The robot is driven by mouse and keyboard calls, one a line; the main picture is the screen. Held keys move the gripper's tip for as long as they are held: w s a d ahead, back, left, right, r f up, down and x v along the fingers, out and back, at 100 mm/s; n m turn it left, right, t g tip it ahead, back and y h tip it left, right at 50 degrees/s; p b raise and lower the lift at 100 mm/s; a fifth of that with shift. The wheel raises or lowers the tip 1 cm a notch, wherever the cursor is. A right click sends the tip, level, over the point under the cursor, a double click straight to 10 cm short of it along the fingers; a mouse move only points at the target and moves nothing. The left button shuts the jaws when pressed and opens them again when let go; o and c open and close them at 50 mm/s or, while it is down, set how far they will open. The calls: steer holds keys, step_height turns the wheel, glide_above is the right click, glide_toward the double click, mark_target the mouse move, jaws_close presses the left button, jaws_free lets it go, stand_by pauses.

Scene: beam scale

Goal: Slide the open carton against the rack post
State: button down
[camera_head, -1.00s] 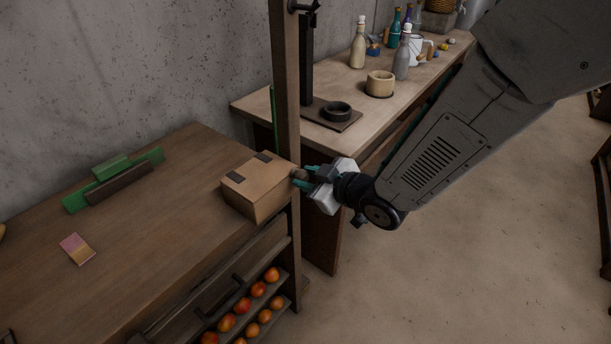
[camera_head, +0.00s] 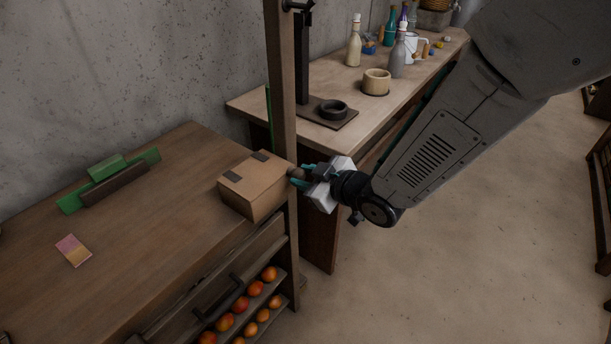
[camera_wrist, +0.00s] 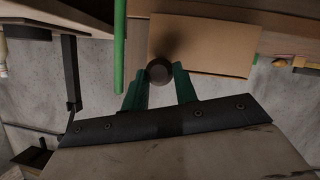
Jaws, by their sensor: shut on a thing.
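A brown cardboard carton (camera_head: 254,188) with two dark strips on top sits at the right end of the wooden counter. Its top looks closed from here. The wooden rack post (camera_head: 281,90) rises beside its back right corner; I cannot tell whether they touch. My gripper (camera_head: 299,174) is at the carton's right end, its teal fingers shut on a small round brown thing. In the wrist view, this round thing (camera_wrist: 160,70) lies between the fingertips (camera_wrist: 160,82), in front of the carton's face (camera_wrist: 210,45). Whether it is fixed to anything is hidden.
A green holder (camera_head: 108,182) and a pink and yellow card (camera_head: 73,250) lie on the counter left of the carton. A thin green rod (camera_wrist: 119,45) stands near the post. Shelves of orange fruit (camera_head: 240,305) are below. A second table (camera_head: 350,88) with bottles stands behind.

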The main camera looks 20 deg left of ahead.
steer(key=c, duration=1)
jaws_free()
steer(key=v, duration=0.7)
steer(key=shift+s+d+r, duration=0.15)
steer(key=shift+d, duration=0.15)
